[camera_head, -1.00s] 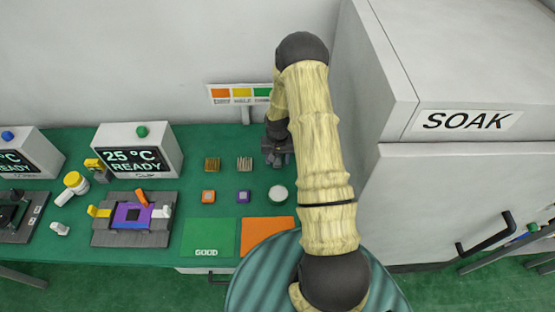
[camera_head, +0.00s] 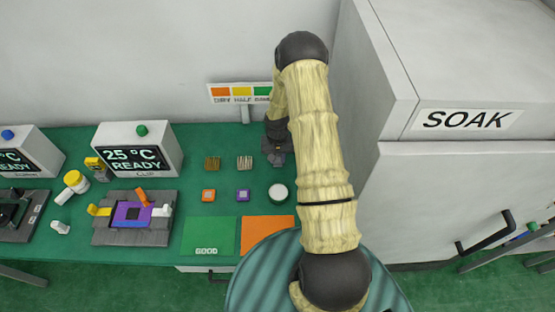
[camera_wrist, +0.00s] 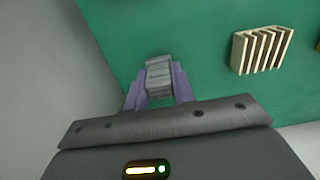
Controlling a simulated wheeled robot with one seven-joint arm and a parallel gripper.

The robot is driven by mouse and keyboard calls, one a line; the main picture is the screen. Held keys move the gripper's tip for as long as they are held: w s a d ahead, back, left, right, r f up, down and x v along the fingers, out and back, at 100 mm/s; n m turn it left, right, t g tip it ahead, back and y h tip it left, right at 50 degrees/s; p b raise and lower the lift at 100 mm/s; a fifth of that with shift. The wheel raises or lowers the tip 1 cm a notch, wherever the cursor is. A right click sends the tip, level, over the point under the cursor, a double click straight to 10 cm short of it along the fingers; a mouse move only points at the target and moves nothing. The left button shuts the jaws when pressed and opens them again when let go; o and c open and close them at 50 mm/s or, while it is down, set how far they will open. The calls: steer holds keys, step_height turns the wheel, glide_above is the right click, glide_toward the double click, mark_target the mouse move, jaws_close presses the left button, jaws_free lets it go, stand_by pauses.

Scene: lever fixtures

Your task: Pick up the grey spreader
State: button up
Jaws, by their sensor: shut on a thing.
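The grey spreader (camera_wrist: 158,76) is a small grey block with ridges. In the wrist view it sits between the two purple-grey fingers of my gripper (camera_wrist: 159,92), which is shut on it. Green table surface shows around and beyond it; I cannot tell how far it is above the table. In the head view my gripper (camera_head: 277,158) is at the back of the green table, right of the finned blocks, partly behind my arm. The spreader cannot be made out clearly there.
A pale finned block (camera_wrist: 262,50) lies right of my gripper in the wrist view. In the head view a brass finned block (camera_head: 212,163) lies further left. A white round container (camera_head: 278,194) stands in front. The SOAK cabinet (camera_head: 455,190) closes off the right.

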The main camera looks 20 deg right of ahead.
steer(key=shift+r, duration=0.1)
step_height(320, 180, up, 10)
steer(key=shift+f+b, duration=0.1)
steer(key=shift+b, duration=1.1)
steer(key=shift+o, duration=1.1)
steer(key=shift+c, duration=0.8)
